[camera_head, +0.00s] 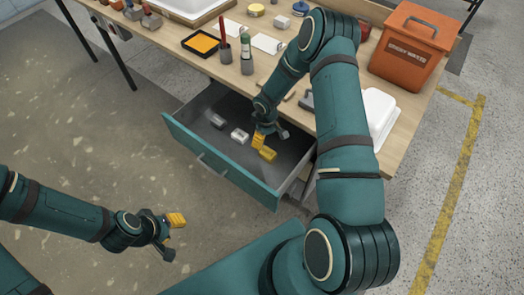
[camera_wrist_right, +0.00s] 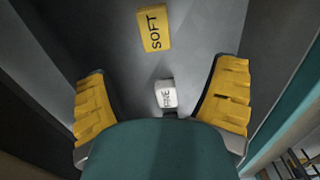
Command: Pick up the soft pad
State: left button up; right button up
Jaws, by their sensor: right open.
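The soft pad (camera_wrist_right: 153,27) is a yellow block with "SOFT" printed on it. In the wrist view the soft pad is at the top, beyond the fingertips. A pale pad (camera_wrist_right: 166,94), its lettering seemingly "FINE", shows lower down between the fingers. My left gripper (camera_head: 170,236) is open and empty over the floor.
A white block (camera_head: 239,135) and a grey block (camera_head: 217,121) also lie in the drawer. The wooden workbench above holds a black tray with a yellow pad (camera_head: 201,43), an orange waste bin (camera_head: 412,45), a white tray (camera_head: 378,113) and small tools. The drawer walls surround my right gripper.

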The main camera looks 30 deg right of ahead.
aim_at(268, 152)
notch_tip(268, 152, down, 7)
jog(key=shift+s+d+f+b, duration=0.1)
jog(key=shift+s+f+b, duration=0.05)
jog(key=shift+b, duration=0.45)
jog(key=shift+d+f+b, duration=0.2)
jog(key=shift+f+b, duration=0.1)
jog(key=shift+f, duration=1.15)
jog(key=shift+d+f+b, duration=0.15)
jog(key=shift+f+b, duration=0.15)
jog(key=shift+f, duration=1.15)
jog(key=c, duration=1.3)
